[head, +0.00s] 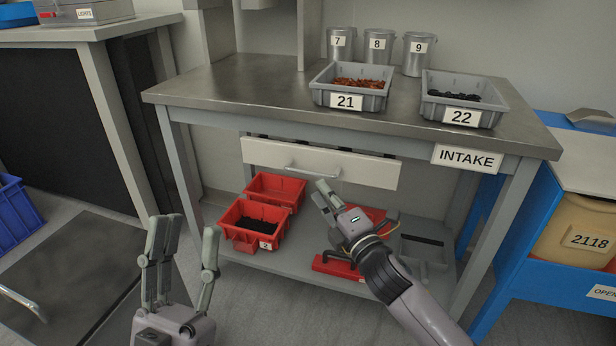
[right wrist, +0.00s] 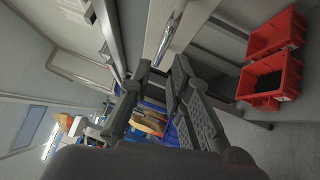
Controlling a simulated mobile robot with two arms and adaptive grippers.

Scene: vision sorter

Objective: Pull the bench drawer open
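The bench drawer has a white front (head: 370,171) under the metal bench top. A dark gap shows above it; I cannot tell whether the drawer is slightly out. Its silver bar handle (head: 300,169) is on the front and also shows in the right wrist view (right wrist: 170,36). My right gripper (head: 324,194) is just below and in front of the handle's right end. In the right wrist view its fingers (right wrist: 162,66) are apart and empty, with the handle just past the tips. My left gripper (head: 187,243) is open and empty, low at the left, away from the drawer.
Grey bins 21 (head: 348,101) and 22 (head: 463,117) stand on the bench top (head: 240,85). Red bins (head: 240,236) and a red toolbox (head: 337,267) sit on the lower shelf. A blue unit (head: 500,270) stands at the right.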

